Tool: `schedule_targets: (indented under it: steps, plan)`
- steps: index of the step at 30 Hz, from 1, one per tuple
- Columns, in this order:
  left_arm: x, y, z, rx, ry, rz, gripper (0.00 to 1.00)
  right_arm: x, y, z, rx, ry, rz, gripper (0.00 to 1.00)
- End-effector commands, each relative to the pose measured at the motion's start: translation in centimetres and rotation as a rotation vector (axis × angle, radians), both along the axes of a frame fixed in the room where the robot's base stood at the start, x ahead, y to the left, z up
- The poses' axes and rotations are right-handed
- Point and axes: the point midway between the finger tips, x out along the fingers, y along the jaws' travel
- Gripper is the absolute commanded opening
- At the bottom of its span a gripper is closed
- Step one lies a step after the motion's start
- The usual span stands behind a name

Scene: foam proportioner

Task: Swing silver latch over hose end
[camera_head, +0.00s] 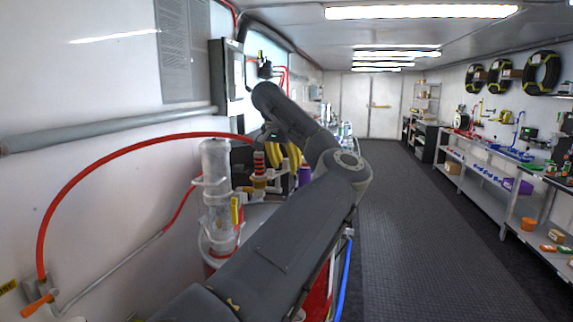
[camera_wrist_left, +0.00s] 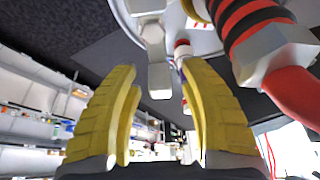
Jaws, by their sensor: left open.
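In the left wrist view, the silver latch (camera_wrist_left: 156,45) hangs from a round grey-white part at the top. Its lower end lies between the tips of my left gripper's yellow fingers (camera_wrist_left: 160,80), and I cannot tell whether they touch it. The gripper is open, with a gap between the fingers. The hose end (camera_wrist_left: 262,55), a silver hex fitting with red and black rings and a red hose, is right of the latch. In the head view, my left gripper (camera_head: 284,156) is partly hidden by my arm, beside the red and black hose end (camera_head: 259,162). My right gripper is not seen.
In the head view, a red hose (camera_head: 110,157) arcs from the left wall to the equipment. A clear cylinder (camera_head: 217,195) with a yellow handle (camera_head: 236,210) stands left of my arm. A purple item (camera_head: 305,175) is close to the gripper. The dark floor (camera_head: 425,220) is clear.

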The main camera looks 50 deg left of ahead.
Motion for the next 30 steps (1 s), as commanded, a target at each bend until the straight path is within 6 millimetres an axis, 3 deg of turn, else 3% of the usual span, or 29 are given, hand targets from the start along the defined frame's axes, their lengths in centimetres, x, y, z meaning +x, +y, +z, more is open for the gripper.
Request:
schedule_targets:
  steps: [11, 22, 30]
  plan:
    - [0.06, 0.04, -0.18, 0.000, 0.000, 0.001, 0.45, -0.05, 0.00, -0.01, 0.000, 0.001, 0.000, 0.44]
    - [0.05, 0.04, -0.17, 0.000, 0.000, 0.001, 0.02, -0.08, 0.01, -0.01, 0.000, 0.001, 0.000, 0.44]
    - [0.06, 0.02, -0.19, -0.001, 0.000, 0.000, 0.00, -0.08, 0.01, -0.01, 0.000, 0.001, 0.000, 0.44]
